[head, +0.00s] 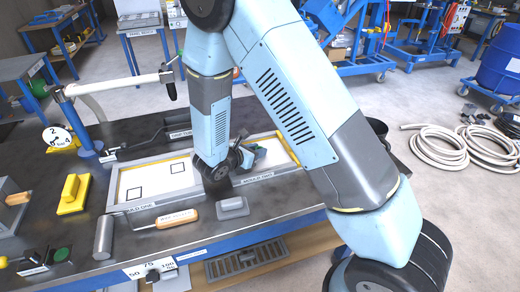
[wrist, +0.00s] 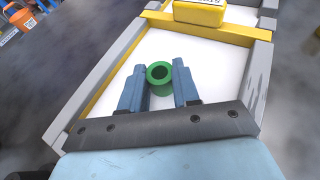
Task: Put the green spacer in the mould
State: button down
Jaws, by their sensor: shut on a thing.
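The green spacer (wrist: 158,77) is a short ring with a hole, held between the two blue fingers of my gripper (wrist: 160,84). It is over the white floor of a grey-framed mould with a yellow crossbar (wrist: 205,27) in the wrist view. I cannot tell whether the spacer touches that floor. In the head view my gripper (head: 253,154) is low over the right-hand mould, labelled MOULD TWO (head: 288,172), and my arm hides part of it.
A yellow block (wrist: 200,11) sits past the crossbar in the wrist view.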

jog(key=shift+f, duration=0.1)
jog(key=c, duration=0.7)
grip_release()
jog(key=shift+c, duration=0.2)
jog(key=v, duration=1.3)
jog(key=shift+s+a, duration=0.25)
